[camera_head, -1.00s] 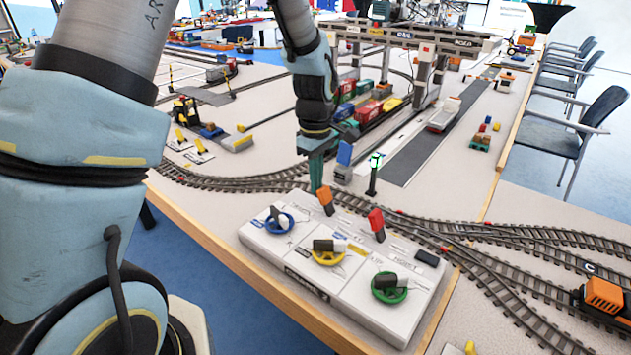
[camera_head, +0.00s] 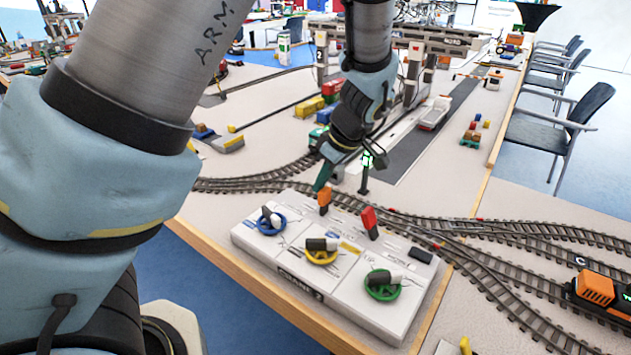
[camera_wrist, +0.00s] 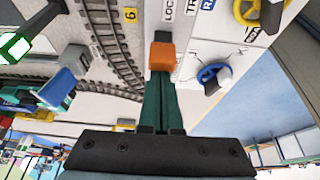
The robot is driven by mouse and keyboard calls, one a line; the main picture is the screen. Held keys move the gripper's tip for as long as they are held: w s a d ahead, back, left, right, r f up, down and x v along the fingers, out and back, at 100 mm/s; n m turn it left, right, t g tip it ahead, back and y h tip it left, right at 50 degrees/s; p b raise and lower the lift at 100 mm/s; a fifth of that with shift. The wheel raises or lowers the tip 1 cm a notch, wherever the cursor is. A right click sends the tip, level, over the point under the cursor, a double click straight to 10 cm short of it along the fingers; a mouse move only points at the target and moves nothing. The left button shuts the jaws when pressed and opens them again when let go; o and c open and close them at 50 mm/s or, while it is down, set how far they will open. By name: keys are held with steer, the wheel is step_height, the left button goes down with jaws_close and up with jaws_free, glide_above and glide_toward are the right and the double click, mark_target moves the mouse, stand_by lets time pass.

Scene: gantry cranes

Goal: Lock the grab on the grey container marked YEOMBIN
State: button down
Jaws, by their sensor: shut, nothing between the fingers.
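A white control box (camera_head: 262,244) stands at the table's front edge. It carries an orange lever (camera_head: 324,197), a red lever (camera_head: 369,218), and blue (camera_head: 271,222), yellow (camera_head: 321,252) and green (camera_head: 381,286) handwheels. My gripper (camera_head: 321,184) is shut and empty, its green fingers pointing down at the orange lever. In the wrist view the fingertips (camera_wrist: 160,78) meet the lever's orange cap (camera_wrist: 161,56); whether they press on it I cannot tell. Lettering starting "LOC" is beside it. The gantry crane (camera_head: 430,42) stands behind, partly hidden by my arm. I cannot make out the YEOMBIN container or the grab.
A small signal post (camera_head: 366,165) with a lit green lamp stands just behind the box, close to my wrist. Railway tracks (camera_head: 440,228) run behind and right of the box. An orange locomotive (camera_head: 597,290) is at the far right. Coloured containers (camera_head: 309,107) lie left of my arm.

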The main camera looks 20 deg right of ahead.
steer(key=shift+s+d+t+y, duration=0.35)
steer(key=shift+s+t+y, duration=0.2)
steer(key=shift+t, duration=0.25)
steer(key=shift+r, duration=0.2)
steer(key=shift+r+p, duration=0.6)
steer(key=shift+r, duration=0.05)
steer(key=w+a+r+v, duration=0.1)
steer(key=v, duration=0.8)
steer(key=shift+w+r+b, duration=0.15)
steer(key=shift+w+b, duration=0.05)
steer(key=shift+b, duration=0.25)
